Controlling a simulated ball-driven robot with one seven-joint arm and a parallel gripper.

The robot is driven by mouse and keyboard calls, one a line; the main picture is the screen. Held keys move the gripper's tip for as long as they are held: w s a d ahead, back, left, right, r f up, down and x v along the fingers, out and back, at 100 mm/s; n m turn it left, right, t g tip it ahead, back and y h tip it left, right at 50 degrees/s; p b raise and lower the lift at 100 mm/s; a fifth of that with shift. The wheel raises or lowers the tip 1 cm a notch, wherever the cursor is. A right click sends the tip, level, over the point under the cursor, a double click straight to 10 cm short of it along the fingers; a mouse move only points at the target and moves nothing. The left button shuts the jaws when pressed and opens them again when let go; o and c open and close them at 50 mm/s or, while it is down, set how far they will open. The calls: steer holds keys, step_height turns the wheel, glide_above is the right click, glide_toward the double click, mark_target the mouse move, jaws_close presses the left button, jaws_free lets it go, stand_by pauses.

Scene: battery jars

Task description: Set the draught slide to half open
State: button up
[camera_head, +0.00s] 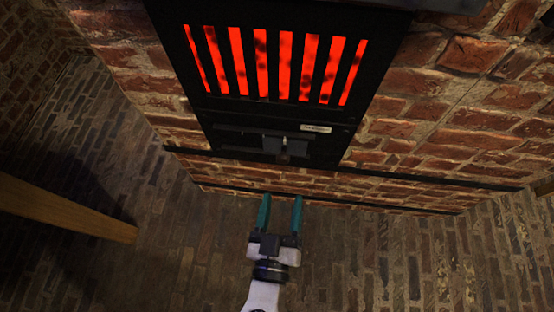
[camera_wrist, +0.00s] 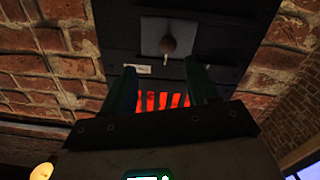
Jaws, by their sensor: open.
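The draught slide sits in the dark metal panel below the glowing grate. Its small knob (camera_head: 284,154) shows between two grey plates in the head view. In the wrist view the round brownish knob (camera_wrist: 169,44) stands out from a grey plate (camera_wrist: 153,34), with a pale pointer or peg beside it. How far open the slide is, I cannot tell. My gripper (camera_head: 280,198) has two teal fingers spread apart with nothing between them. It is below and in front of the panel, apart from the knob. In the wrist view my gripper (camera_wrist: 160,66) has its fingertips either side of the grate and short of the knob.
The red-glowing grate (camera_head: 275,65) is set in the dark furnace front. A pale label (camera_head: 316,128) is on the panel's right. Brick wall (camera_head: 430,130) surrounds it, with a dark ledge (camera_head: 400,176) below. A wooden beam (camera_head: 70,210) is at left. The brick floor around my gripper is clear.

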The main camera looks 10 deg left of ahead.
mark_target(283, 164)
steer(key=w, duration=0.3)
steer(key=w+b, duration=0.1)
steer(key=w, duration=0.6)
steer(key=shift+w+a+f, duration=0.15)
steer(key=shift+w+a, duration=0.15)
steer(key=shift+a, duration=0.05)
steer(key=shift+c, duration=0.3)
jaws_close()
